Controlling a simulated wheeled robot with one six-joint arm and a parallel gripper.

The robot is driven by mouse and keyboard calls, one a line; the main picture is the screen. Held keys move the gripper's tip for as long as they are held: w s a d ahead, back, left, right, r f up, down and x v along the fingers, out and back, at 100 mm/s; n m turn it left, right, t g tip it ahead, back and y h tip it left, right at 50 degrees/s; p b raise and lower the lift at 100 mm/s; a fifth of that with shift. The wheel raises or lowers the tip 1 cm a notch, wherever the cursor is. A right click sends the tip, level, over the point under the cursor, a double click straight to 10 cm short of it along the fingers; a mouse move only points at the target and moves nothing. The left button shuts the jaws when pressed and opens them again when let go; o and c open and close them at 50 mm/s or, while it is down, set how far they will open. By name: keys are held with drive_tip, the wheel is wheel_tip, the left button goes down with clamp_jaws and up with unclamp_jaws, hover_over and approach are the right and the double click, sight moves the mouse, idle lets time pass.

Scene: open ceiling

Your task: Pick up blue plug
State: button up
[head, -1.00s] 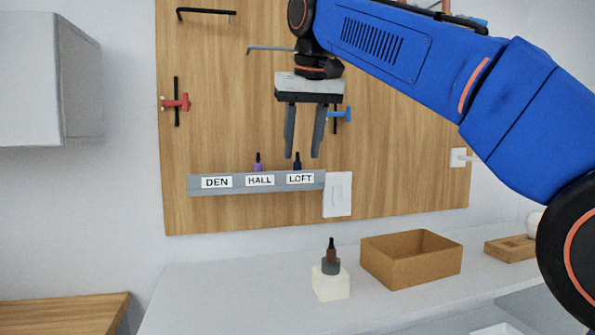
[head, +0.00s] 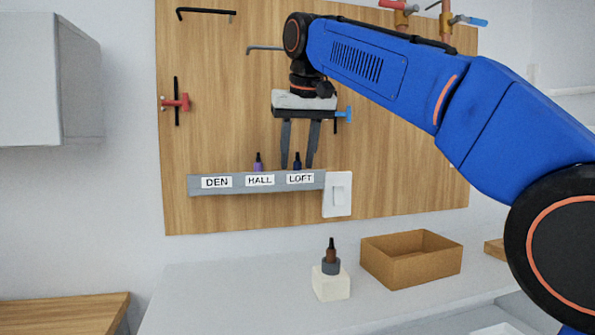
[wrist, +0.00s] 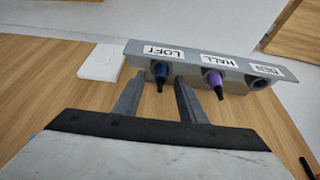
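The blue plug (head: 297,160) stands in the LOFT place of the grey rack (head: 256,191) on the wooden board. Its dark tip points up in the head view; the plug also shows in the wrist view (wrist: 160,72). My gripper (head: 297,167) is open, pointing down at the rack. In the head view its fingers appear on either side of the plug's upper part. In the wrist view the plug's tip shows between and just beyond the fingertips (wrist: 156,82). I cannot tell whether they touch it; the gap looks empty around it.
A purple plug (head: 258,162) stands in the HALL place; the DEN place is an empty hole (wrist: 258,81). A white switch plate (head: 337,194) is right of the rack. Below, a brown plug (head: 331,253) on a white block (head: 331,283) and an open box (head: 411,264) stand on the counter.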

clamp_jaws()
drive_tip(key=shift+r, duration=1.75)
drive_tip(key=s+d, duration=0.2)
drive_tip(key=s, duration=0.6)
drive_tip(key=s+d, duration=0.3)
drive_tip(key=s, duration=0.6)
drive_tip(key=shift+s, duration=0.2)
